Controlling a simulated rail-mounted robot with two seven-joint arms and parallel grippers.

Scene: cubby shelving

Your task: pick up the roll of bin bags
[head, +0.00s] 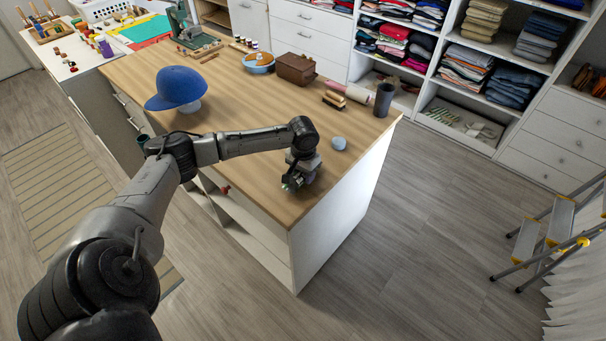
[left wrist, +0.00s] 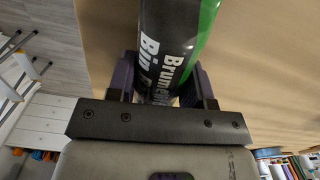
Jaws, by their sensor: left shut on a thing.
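The roll of bin bags (left wrist: 178,35) is black with a green strip and white lettering, and fills the upper middle of the left wrist view. My left gripper (left wrist: 163,85) is shut on it, with one dark finger on each side of the roll. In the head view my left gripper (head: 297,178) is low over the near right corner of the wooden worktop (head: 240,135). There the roll is mostly hidden by the gripper. I cannot tell whether the roll touches the worktop. My right gripper is in neither view.
A grey-blue ball (head: 339,143) lies just right of the gripper. A blue cap (head: 176,87) stands at the worktop's left, and a dark cup (head: 384,100) near its right edge. A wooden box (head: 296,68) is further back. A step ladder (head: 556,225) stands on the floor at right.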

